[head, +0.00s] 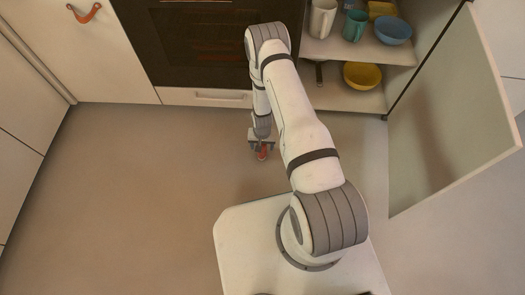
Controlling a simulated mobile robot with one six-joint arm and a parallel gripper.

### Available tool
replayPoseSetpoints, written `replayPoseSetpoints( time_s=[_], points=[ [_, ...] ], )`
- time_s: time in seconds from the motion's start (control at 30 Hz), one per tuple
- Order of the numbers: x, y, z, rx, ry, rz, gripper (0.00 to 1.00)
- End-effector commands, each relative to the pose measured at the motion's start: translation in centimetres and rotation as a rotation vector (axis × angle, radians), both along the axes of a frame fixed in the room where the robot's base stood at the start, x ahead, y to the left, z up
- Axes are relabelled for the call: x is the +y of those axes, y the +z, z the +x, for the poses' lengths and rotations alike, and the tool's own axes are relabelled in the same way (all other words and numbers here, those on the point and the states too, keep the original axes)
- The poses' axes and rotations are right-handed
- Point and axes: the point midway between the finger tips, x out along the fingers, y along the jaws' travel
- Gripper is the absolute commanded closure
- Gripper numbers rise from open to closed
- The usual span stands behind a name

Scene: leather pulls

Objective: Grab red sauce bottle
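The red sauce bottle (263,154) shows in the head view as a small red shape just below my gripper (261,150), in front of the oven. My gripper points down over the floor, and the red shape appears between or right under its fingers. Most of the bottle is hidden by the gripper. It is too small to tell whether the fingers are closed on it, or whether it stands on the floor or hangs above it.
An open cabinet at the right has shelves (340,97) with a white pitcher (322,18), a teal mug (354,26), a blue bowl (393,30) and a yellow bowl (363,75). Its door (450,115) stands open. The oven (205,45) is behind. The floor (130,200) at left is clear.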

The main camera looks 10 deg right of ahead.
Motion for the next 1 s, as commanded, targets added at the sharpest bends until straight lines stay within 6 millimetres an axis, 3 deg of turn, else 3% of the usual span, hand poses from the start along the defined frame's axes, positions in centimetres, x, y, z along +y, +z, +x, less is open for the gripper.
replayPoseSetpoints(
  time_s=[0.03, 0.13, 0.4, 0.8, 1.0],
  points=[
    [0.1, -1.5, 0.2, 0.0, 0.0, 0.0, 0.34],
    [0.1, -2.7, 0.1, 0.001, 0.0, 0.0, 0.34],
    [0.1, -2.9, 0.1, -0.001, 0.001, 0.001, 0.34],
    [0.1, -2.8, 0.1, 0.0, 0.001, 0.001, 0.66],
    [0.1, -2.8, 0.1, -0.001, 0.002, 0.001, 0.66]
  ],
)
